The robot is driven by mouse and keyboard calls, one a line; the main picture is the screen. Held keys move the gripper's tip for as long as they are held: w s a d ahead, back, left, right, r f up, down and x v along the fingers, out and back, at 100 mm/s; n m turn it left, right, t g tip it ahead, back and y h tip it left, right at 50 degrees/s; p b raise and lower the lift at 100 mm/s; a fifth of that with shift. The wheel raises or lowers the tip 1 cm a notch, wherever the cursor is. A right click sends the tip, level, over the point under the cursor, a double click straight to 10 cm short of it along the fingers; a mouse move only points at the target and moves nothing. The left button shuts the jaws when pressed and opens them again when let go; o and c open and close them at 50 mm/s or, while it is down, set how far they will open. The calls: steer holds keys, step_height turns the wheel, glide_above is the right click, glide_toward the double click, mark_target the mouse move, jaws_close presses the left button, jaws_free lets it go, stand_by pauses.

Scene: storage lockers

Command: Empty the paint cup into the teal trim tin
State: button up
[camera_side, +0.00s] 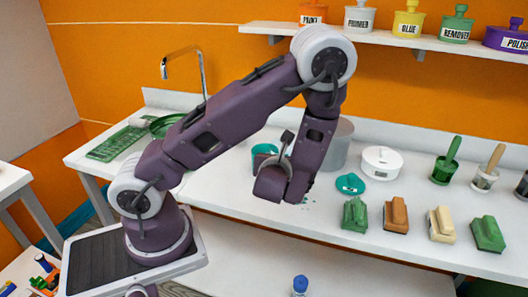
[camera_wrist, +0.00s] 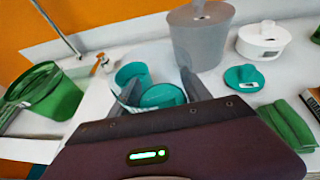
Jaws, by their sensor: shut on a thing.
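My gripper (camera_wrist: 160,92) is shut on a round teal thing (camera_wrist: 163,97), which I take for the paint cup. It lies between the fingers in the wrist view, and its tilt and contents cannot be told. A teal tin (camera_wrist: 132,73) stands on the counter just behind it, to the left; the held cup partly overlaps it in the picture. In the side view, teal (camera_side: 264,150) shows beside my gripper (camera_side: 286,142), and my arm hides much of this area. A teal lid (camera_side: 350,184) lies on the counter to the right.
A grey canister (camera_side: 340,146) stands close to the right of my gripper, with a white tin (camera_side: 381,163) beyond. A green container (camera_wrist: 48,92) is at the left. Several brushes and blocks (camera_side: 397,214) occupy the right side.

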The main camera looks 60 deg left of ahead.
steer(key=shift+w+d+r+m+t+h, duration=0.55)
steer(key=shift+w+d+m+t+h, duration=0.45)
steer(key=shift+d, duration=2.1)
steer(key=shift+w+d+r+m+t+h, duration=0.5)
steer(key=shift+w+d+m+t+h, duration=0.5)
steer(key=shift+d, duration=2.05)
steer(key=s+a+f+n+g+y, duration=0.2)
steer(key=s+a+n+g, duration=0.15)
steer(key=a, duration=0.55)
steer(key=s+a+f+n+g+y, duration=0.2)
steer(key=s+a, duration=0.3)
steer(key=a, duration=0.4)
steer(key=s+a+f+n+g+y, duration=0.2)
steer(key=s+a+g, duration=0.15)
steer(key=a, duration=0.55)
steer(key=shift+t, duration=0.6)
steer(key=a+f, duration=0.1)
steer(key=f, duration=0.1)
steer(key=s+a+f, duration=0.1)
steer(key=a, duration=0.1)
steer(key=s+a+f, duration=0.1)
steer(key=f, duration=0.1)
steer(key=shift+s+a+f, duration=0.15)
steer(key=shift+a+f, duration=0.05)
steer(key=shift+f, duration=0.1)
steer(key=shift+r, duration=0.15)
